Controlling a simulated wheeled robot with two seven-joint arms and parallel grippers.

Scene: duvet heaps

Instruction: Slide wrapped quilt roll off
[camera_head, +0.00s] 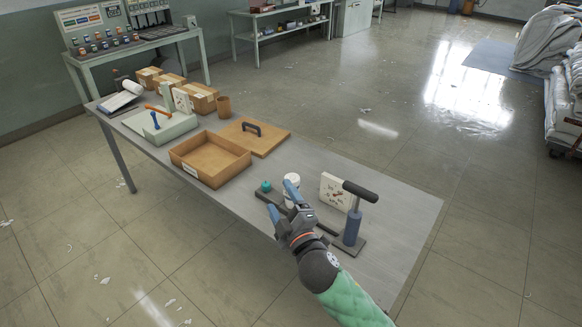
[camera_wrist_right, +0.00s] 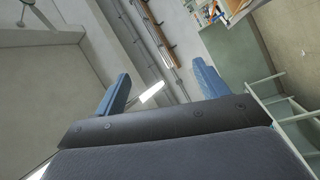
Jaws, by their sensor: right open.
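Pale grey quilts or duvets (camera_head: 548,42) are heaped at the far right edge of the head view, cut off by the frame. White bundles (camera_head: 562,105) lie beside them on a low wheeled base. I cannot tell which of these is the wrapped roll. My right gripper (camera_head: 282,201) is above the front part of the table, far from the heap. It is open, with two blue fingers apart. In the right wrist view the fingers (camera_wrist_right: 162,90) are spread with nothing between them. My left gripper is not in view.
The long grey table (camera_head: 405,215) holds an open wooden box (camera_head: 210,182), a wooden lid (camera_head: 254,146), a press with a black handle (camera_head: 352,225) and small cartons (camera_head: 201,98). A control console (camera_head: 115,45) stands behind. Glossy floor (camera_head: 420,110) between table and heap is mostly free.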

